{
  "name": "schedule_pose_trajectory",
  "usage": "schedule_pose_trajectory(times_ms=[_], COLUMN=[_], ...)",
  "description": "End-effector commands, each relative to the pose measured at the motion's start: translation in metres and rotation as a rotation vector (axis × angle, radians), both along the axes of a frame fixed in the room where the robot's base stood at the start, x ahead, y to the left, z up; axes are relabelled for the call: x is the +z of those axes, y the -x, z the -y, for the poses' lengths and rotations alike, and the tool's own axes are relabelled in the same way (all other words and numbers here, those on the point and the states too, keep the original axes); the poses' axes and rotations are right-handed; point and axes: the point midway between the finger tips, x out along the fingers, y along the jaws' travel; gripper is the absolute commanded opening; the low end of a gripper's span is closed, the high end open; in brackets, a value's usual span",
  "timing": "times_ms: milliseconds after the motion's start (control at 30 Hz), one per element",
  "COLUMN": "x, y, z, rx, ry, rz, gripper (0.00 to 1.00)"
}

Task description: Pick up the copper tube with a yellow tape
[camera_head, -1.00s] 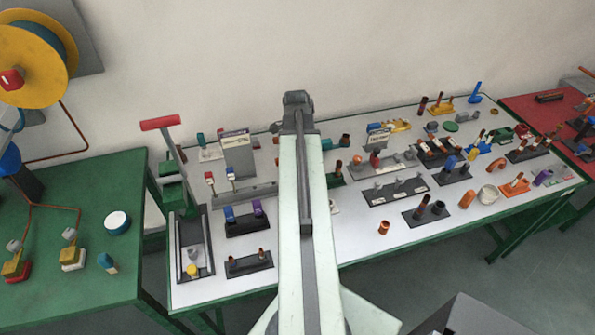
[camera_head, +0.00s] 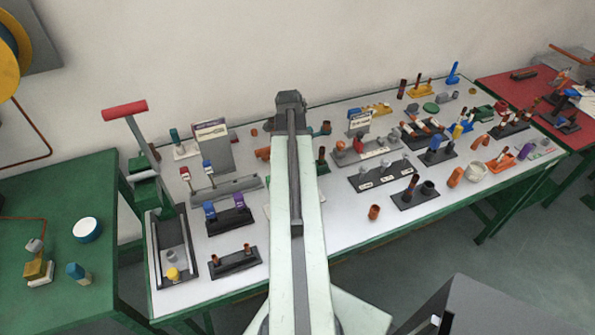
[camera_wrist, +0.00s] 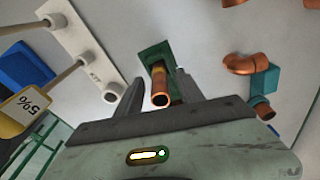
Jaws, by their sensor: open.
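A copper tube (camera_wrist: 159,88) with a yellowish band stands in a green holder (camera_wrist: 153,52) in the wrist view, its open end facing the camera. My gripper (camera_wrist: 160,92) is open, with one dark finger on each side of the tube. The fingers look apart from the tube; I cannot tell how deep they reach. In the head view, a tube (camera_head: 322,154) in a green holder shows just right of my arm. My arm hides the gripper there.
In the wrist view, a copper elbow (camera_wrist: 240,64) and a teal block (camera_wrist: 265,80) lie to the right. A white holder (camera_wrist: 82,45) lies to the left, near a tag reading 5% (camera_wrist: 27,105). The white table (camera_head: 350,215) carries many other parts.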

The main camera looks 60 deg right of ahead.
Motion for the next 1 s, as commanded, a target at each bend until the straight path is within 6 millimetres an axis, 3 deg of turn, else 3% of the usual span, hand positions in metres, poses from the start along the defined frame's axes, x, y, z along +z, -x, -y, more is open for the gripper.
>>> schedule_pose_trajectory(times_ms=[33,267,433,767,1000], x=[-0.013,-0.009,-0.009,-0.008,0.02], y=[0.0,0.0,0.0,0.0,0.0], z=[0.0,0.0,0.0,0.0,0.0], rx=[0.0,0.001,0.001,0.002,0.003], ry=[0.0,0.0,0.0,0.0,0.0], rz=[0.0,0.0,0.0,0.0,0.0], gripper=[0.45,0.45,0.0,0.0,0.0])
